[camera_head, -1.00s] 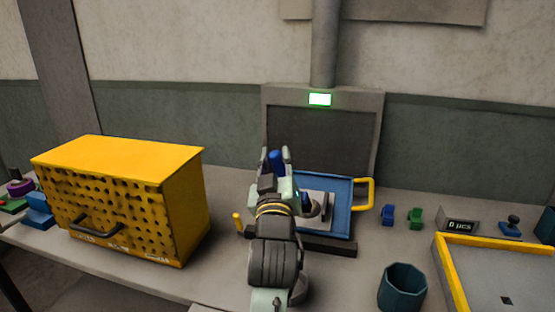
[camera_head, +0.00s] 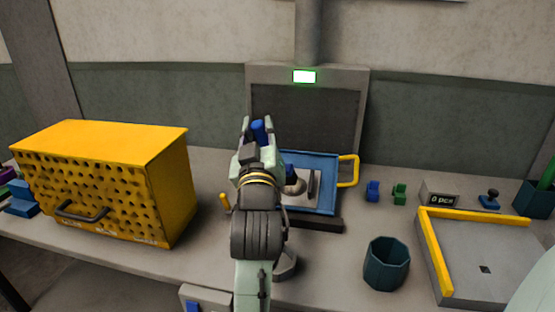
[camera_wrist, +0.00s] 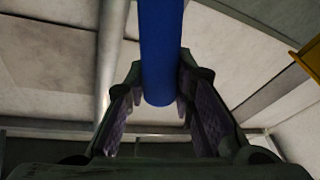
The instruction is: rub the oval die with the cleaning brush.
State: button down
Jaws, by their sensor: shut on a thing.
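My gripper (camera_head: 257,133) is raised in front of the press at the middle of the bench. Its fingers are closed around a blue cylinder, apparently the handle of the cleaning brush (camera_head: 259,132). In the wrist view the blue handle (camera_wrist: 160,55) stands between the two finger pads; the bristles cannot be made out. Right of my gripper, a blue tray (camera_head: 338,170) with a yellow handle holds a pale plate (camera_head: 302,201) with dark parts on it. My arm covers the plate's left part. I cannot tell which part is the oval die.
A yellow perforated box (camera_head: 95,190) stands at the left. The grey press (camera_head: 360,110) with a lit green lamp stands behind. A dark teal cup (camera_head: 386,268), small blue (camera_head: 372,191) and green (camera_head: 399,194) pieces and a yellow-edged tray (camera_head: 432,262) are on the right.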

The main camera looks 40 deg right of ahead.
jog(key=shift+f, duration=0.1)
notch_tip(320, 180, down, 7)
jog(key=w+d+b, duration=0.2)
jog(key=d+b, duration=0.1)
jog(key=b, duration=0.2)
jog(key=shift+w, duration=0.2)
jog(key=shift+w+d+f+b, duration=0.15)
jog(key=shift+w+f+b, duration=0.05)
jog(key=shift+f+b, duration=0.25)
dwell(0.7)
jog(key=shift+r, duration=0.15)
jog(key=shift+w+d+r+p, duration=1.8)
jog(key=shift+w+d, duration=0.3)
jog(key=shift+d, duration=0.4)
jog(key=s+a+f+b, duration=0.2)
jog(key=s+a+f, duration=0.1)
jog(key=s+a, duration=0.1)
jog(key=shift+a+f+b, duration=0.35)
jog(key=shift+a, duration=0.15)
jog(key=shift+s, duration=0.1)
